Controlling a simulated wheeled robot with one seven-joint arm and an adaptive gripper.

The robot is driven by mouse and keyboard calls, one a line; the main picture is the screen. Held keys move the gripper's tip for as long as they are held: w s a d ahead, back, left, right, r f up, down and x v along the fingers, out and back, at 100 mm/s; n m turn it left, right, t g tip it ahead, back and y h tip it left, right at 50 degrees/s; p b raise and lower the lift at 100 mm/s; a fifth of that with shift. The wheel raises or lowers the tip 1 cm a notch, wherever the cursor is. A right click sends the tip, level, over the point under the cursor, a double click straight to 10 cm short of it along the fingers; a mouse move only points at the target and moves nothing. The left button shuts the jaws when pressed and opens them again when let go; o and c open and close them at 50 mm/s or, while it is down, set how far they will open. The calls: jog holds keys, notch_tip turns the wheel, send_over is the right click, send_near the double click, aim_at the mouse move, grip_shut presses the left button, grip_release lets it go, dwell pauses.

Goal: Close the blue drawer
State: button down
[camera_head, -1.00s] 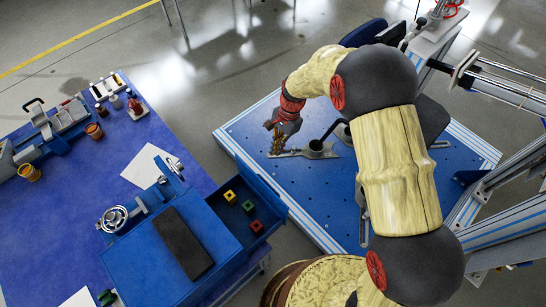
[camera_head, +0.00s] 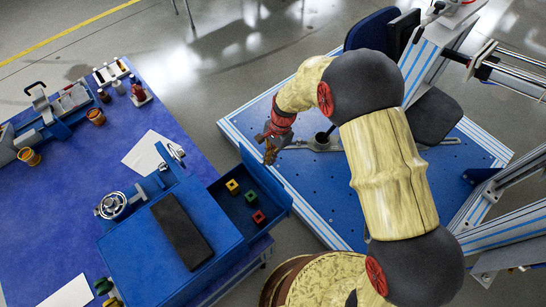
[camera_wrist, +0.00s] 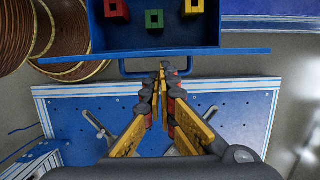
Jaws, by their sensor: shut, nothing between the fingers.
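The blue drawer (camera_head: 227,209) is pulled out from the right side of a blue cabinet (camera_head: 213,223) on the blue table. It holds a yellow, a green and a red block. My gripper (camera_head: 270,148) is above the blue perforated platform, just beyond the drawer's far corner in the head view. In the wrist view, my gripper (camera_wrist: 163,70) is shut and empty, its fingertips overlapping the view of the drawer's front handle (camera_wrist: 135,72). I cannot tell whether they touch it. The drawer's front panel (camera_wrist: 220,52) lies just past the fingertips.
The blue perforated platform (camera_head: 310,195) with a chair and metal frame stands to the right. A dark pad (camera_head: 181,231) lies on the cabinet. A clamp device (camera_head: 60,112), cups and small bottles stand on the table (camera_head: 75,205). Grey floor separates table and platform.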

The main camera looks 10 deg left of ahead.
jog(key=s+a+p, duration=0.7)
jog(key=s+a, duration=0.6)
jog(key=s, duration=0.2)
jog(key=shift+s+a, duration=0.25)
jog(key=shift+s, duration=0.15)
jog(key=w+d+r+p, duration=0.3)
jog(key=w+d+r, duration=0.1)
jog(key=r, duration=0.5)
jog(key=shift+w+d+r, duration=0.15)
jog(key=shift+w+r, duration=0.2)
jog(key=shift+w, duration=0.2)
jog(key=shift+n, duration=0.3)
